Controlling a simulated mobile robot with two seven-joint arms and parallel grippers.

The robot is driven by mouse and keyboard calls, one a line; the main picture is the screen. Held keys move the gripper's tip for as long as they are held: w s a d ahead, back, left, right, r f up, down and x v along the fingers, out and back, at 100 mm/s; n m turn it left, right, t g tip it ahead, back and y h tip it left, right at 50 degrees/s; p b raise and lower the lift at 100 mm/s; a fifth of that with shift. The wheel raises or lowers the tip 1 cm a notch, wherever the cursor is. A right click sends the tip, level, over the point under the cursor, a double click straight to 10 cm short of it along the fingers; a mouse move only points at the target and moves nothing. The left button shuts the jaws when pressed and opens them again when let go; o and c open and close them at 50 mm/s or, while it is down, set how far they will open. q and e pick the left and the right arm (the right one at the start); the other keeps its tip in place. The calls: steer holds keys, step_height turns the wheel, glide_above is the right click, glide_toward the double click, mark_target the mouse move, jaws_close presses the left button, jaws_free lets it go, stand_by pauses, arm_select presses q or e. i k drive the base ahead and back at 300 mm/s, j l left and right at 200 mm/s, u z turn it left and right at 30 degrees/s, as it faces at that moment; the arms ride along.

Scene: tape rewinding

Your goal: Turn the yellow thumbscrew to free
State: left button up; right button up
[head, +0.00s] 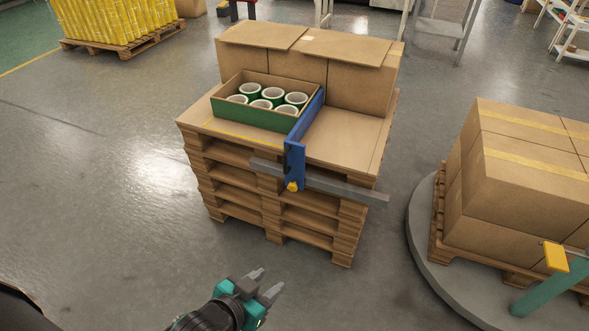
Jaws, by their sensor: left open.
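The yellow thumbscrew (292,187) is a small knob at the lower front end of a blue bracket (295,152). The bracket's long arm runs back along the right side of a tray of tape rolls. A grey bar (340,188) passes the bracket just above the thumbscrew, across the front of the pallet stack. My left gripper (267,283) is at the bottom of the view, below and a little left of the thumbscrew. Its fingers are apart and empty, clear of the screw. My right gripper is not in the head view.
A green-fronted tray (246,116) of several white-cored rolls sits on the stacked wooden pallets (322,228), with cardboard boxes (345,83) behind. At right, boxes (520,165) stand on a round grey platform (425,240), near a teal post. Floor is clear at left.

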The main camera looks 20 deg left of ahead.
mark_target(293, 187)
steer(key=i+j+z, duration=0.15)
steer(key=j, duration=0.6)
steer(key=i+j+z, duration=0.2)
steer(key=j, duration=0.55)
steer(key=i+j+z, duration=0.15)
steer(key=j, duration=0.65)
steer(key=j+z, duration=0.15)
steer(key=j, duration=0.65)
steer(key=i, duration=0.05)
